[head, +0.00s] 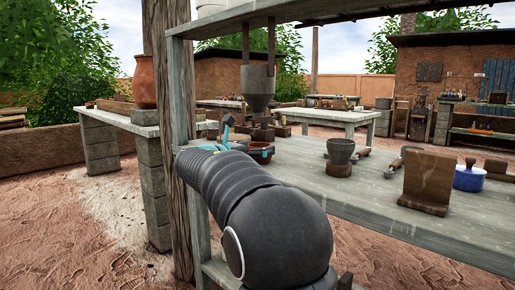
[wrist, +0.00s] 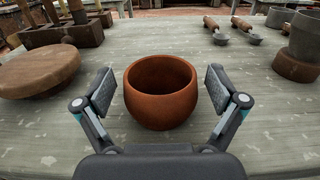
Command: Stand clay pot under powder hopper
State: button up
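The clay pot (wrist: 160,108) is a round, reddish-brown open bowl, upright on the grey plank bench. In the wrist view it stands between the two spread fingers of my gripper (wrist: 160,89), with a narrow gap showing on each side. The powder hopper (head: 257,87) is a grey metal funnel hanging from two posts above the bench, behind the pot. Wooden blocks (head: 262,133) stand below its spout. The hopper's funnel is not visible in the wrist view.
A round wooden disc (wrist: 38,70) lies left of the pot, near a wooden stand (wrist: 72,32). A grey cup on a wooden base (head: 340,152), small scoops (wrist: 220,32), a wooden stand (head: 427,180) and a blue pot (head: 469,178) are to the right. A thick post (head: 170,140) rises at left.

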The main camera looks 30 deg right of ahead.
jog(key=shift+r, duration=0.1)
jog(key=shift+r, duration=0.1)
jog(key=p+v, duration=0.1)
jog(key=v, duration=1.1)
jog(key=shift+s+d, duration=0.1)
